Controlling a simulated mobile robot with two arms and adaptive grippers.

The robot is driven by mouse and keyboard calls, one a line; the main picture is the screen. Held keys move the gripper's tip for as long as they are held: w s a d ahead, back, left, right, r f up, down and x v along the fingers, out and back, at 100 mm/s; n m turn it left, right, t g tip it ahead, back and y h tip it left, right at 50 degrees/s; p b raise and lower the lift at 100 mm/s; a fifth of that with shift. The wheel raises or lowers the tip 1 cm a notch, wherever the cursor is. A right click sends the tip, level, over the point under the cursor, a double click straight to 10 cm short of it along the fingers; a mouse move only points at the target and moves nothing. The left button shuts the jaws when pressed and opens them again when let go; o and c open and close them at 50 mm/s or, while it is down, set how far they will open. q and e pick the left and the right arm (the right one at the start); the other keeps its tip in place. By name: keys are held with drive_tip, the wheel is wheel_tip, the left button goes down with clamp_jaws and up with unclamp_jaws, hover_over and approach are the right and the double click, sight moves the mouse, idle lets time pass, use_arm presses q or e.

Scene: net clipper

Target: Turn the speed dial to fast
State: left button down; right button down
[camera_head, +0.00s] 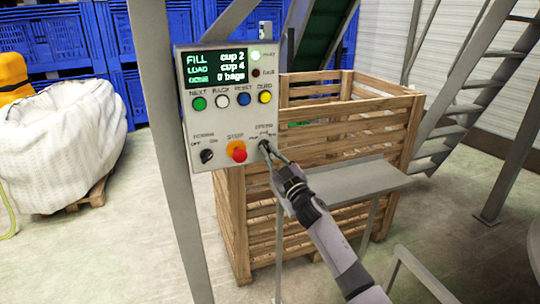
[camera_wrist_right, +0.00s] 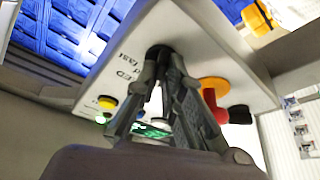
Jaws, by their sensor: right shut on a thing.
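The control panel (camera_head: 222,110) is a grey box on a post, with a small green-lit screen (camera_head: 217,68) at its top. The black speed dial (camera_head: 264,146) is at the panel's lower right. My right gripper (camera_head: 272,153) reaches up to it from below right, its fingers closed on the dial. In the right wrist view the fingertips (camera_wrist_right: 162,58) meet around the dark dial on the panel face (camera_wrist_right: 200,65). The fingers hide most of the dial, so its pointer cannot be read. My left gripper is not in view.
A red stop button (camera_head: 239,155) on an orange base is just left of the dial. Several coloured buttons (camera_head: 222,101) sit in a row above. A wooden slatted crate (camera_head: 335,137) and a grey shelf (camera_head: 360,180) stand behind and right. A metal post (camera_head: 165,130) is left.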

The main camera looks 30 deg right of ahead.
drive_tip(key=m+h, duration=0.2)
drive_tip(key=m, duration=0.2)
drive_tip(key=m+h, duration=0.2)
drive_tip(key=m, duration=0.2)
drive_tip(key=m+g+h, duration=0.1)
drive_tip(key=m+h, duration=0.1)
drive_tip(key=m, duration=0.2)
drive_tip(key=shift+a+r+m, duration=0.25)
drive_tip(key=shift+r+m, duration=0.05)
drive_tip(key=shift+r, duration=0.1)
drive_tip(key=m+g+h, duration=0.1)
drive_tip(key=m+h, duration=0.1)
drive_tip(key=m, duration=0.1)
drive_tip(key=shift+r+m+p, duration=0.1)
drive_tip(key=shift+m+p, duration=0.2)
drive_tip(key=shift+a+m+g+h+p, duration=0.1)
drive_tip(key=shift+m+g+h+p, duration=0.3)
drive_tip(key=shift+m, duration=0.65)
drive_tip(key=shift+a+m+g+h+p, duration=0.1)
drive_tip(key=shift+m+g+h+p, duration=0.3)
drive_tip(key=shift+m, duration=0.65)
drive_tip(key=shift+d+m, duration=0.1)
drive_tip(key=shift+m, duration=0.2)
drive_tip(key=c, duration=2)
unclamp_jaws()
drive_tip(key=shift+w, duration=0.1)
drive_tip(key=o, duration=0.3)
drive_tip(key=shift+w, duration=0.1)
drive_tip(key=shift+f, duration=0.25)
